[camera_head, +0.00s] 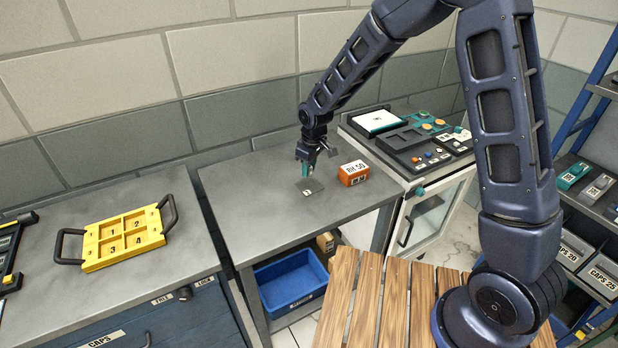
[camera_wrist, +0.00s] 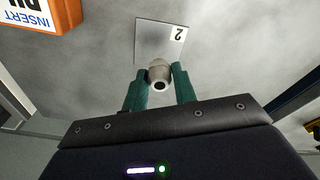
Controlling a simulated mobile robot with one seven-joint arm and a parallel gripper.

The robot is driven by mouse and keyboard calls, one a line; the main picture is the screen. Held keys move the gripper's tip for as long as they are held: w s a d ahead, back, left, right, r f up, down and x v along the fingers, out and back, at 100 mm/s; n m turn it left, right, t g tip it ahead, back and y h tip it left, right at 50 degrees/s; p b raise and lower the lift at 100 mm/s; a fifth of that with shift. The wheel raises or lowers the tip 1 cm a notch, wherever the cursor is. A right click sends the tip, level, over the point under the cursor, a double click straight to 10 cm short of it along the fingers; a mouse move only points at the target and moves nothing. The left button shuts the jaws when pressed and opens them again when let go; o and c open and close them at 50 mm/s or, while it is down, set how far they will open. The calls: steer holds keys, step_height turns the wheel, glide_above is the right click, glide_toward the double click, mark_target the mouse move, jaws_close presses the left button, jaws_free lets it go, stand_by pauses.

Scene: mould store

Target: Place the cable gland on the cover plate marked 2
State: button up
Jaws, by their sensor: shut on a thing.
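My gripper (camera_head: 307,172) is over the middle table, pointing down. In the wrist view its two green fingers (camera_wrist: 160,88) are shut on the cable gland (camera_wrist: 159,72), a small pale grey-beige round piece with a dark hole. The cover plate marked 2 (camera_wrist: 160,42) is a grey square with a white label, lying flat on the table just beyond the gland. In the head view the plate (camera_head: 308,188) lies right below my fingertips. The gland is too small to make out there. I cannot tell whether the gland touches the plate.
An orange labelled box (camera_head: 353,174) stands on the table (camera_head: 258,205) right of the plate. A yellow tray with numbered compartments (camera_head: 126,261) is on the left bench. A blue bin (camera_head: 290,283) sits under the table. A cabinet with parts (camera_head: 415,140) stands at right.

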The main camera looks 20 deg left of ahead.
mark_target(310, 171)
steer(key=shift+f, duration=2.2)
steer(key=shift+f, duration=0.1)
steer(key=o, duration=0.9)
steer(key=shift+o, duration=0.2)
steer(key=r, duration=0.4)
steer(key=d+r, duration=0.1)
steer(key=r, duration=0.7)
steer(key=shift+s+d+r, duration=0.1)
steer(key=shift+s+d, duration=0.1)
steer(key=shift+s, duration=0.1)
